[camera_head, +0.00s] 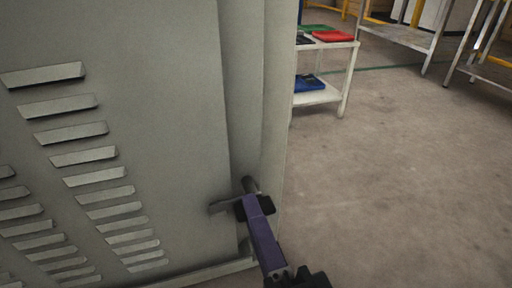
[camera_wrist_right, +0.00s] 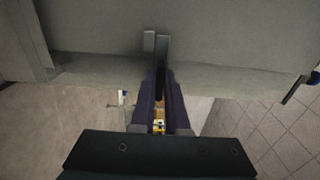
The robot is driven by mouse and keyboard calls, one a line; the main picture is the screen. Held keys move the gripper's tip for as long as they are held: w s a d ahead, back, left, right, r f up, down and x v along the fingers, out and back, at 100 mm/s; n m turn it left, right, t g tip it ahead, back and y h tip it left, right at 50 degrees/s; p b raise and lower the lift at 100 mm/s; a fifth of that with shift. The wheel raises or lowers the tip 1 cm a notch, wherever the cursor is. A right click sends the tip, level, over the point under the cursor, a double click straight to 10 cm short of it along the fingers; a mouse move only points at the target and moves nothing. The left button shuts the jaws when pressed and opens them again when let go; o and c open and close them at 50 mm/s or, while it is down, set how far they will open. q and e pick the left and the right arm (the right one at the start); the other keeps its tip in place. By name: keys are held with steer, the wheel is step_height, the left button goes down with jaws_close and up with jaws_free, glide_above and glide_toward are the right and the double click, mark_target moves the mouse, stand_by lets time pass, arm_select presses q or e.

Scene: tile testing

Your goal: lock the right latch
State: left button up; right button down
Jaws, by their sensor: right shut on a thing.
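The right latch (camera_head: 222,205) is a small dark metal handle low on the right edge of a grey louvred cabinet panel (camera_head: 160,60). My right gripper (camera_head: 249,195) reaches it from below with its purple fingers. In the right wrist view the gripper (camera_wrist_right: 160,75) has its fingers close together at the latch (camera_wrist_right: 155,45), a thin upright grey piece against the cabinet (camera_wrist_right: 90,25). The fingers are shut on the latch, and they hide part of it. My left gripper is in neither view.
A white two-level shelf (camera_head: 318,97) with red, green and blue items stands behind the cabinet. Metal tables (camera_head: 405,38) stand at the back right. The concrete floor (camera_head: 410,180) to the right of the cabinet is clear.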

stand_by(0.4)
steer(key=c, duration=0.9)
jaws_free()
steer(key=shift+s, duration=0.1)
steer(key=p+v, duration=0.3)
steer(key=v, duration=0.6)
steer(key=shift+s+d, duration=0.15)
steer(key=shift+s, duration=0.2)
steer(key=shift+r, duration=0.15)
